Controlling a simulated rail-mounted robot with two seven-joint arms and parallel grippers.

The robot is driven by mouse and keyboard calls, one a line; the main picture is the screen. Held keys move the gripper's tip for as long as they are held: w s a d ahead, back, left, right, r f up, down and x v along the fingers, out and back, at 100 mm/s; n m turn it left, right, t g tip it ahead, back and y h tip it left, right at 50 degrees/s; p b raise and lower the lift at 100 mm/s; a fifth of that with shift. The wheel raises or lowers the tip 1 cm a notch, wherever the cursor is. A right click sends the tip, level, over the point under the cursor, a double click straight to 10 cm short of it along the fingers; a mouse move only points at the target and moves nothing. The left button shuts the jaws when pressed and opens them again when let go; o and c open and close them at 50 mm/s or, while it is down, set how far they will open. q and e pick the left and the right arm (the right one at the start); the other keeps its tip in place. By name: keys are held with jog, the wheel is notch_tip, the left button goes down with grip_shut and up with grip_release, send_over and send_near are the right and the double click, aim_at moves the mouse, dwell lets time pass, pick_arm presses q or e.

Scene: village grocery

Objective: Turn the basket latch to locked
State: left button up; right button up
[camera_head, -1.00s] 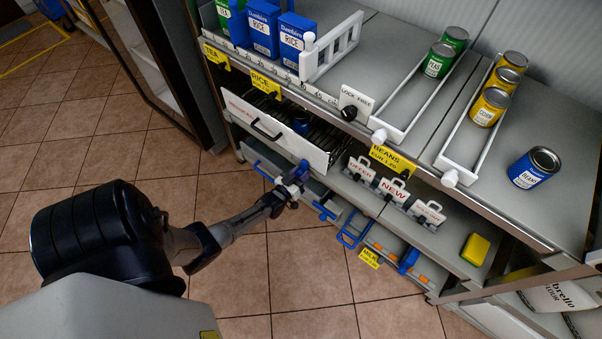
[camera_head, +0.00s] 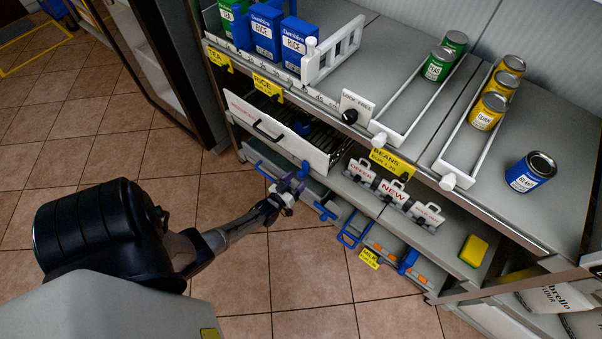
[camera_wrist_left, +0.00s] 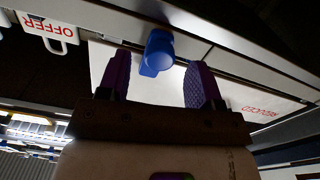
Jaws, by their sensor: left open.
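The basket (camera_head: 275,130) has a white front panel with red lettering and a black handle. It sits in the shelf bay below the top shelf. The blue latch (camera_head: 304,169) is at the panel's lower right. In the left wrist view the latch (camera_wrist_left: 157,52) is a rounded blue knob that stands out from the edge. My left gripper (camera_head: 288,186) is just below and left of the latch. In the left wrist view my open left gripper (camera_wrist_left: 160,76) has one purple finger on each side of the latch, with visible gaps.
Several tins and rice boxes stand on the top shelf (camera_head: 560,205). OFFER and NEW tags (camera_head: 393,192) stand on the lower shelf, right of the basket. Blue-handled drawers (camera_head: 350,236) are below. A yellow sponge-like block (camera_head: 474,250) lies at right. The tiled floor (camera_head: 300,275) is clear.

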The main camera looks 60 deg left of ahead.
pick_arm(q)
jog(key=p+v, duration=0.2)
jog(key=v, duration=0.8)
jog(key=shift+p, duration=0.3)
jog(key=shift+f, duration=0.15)
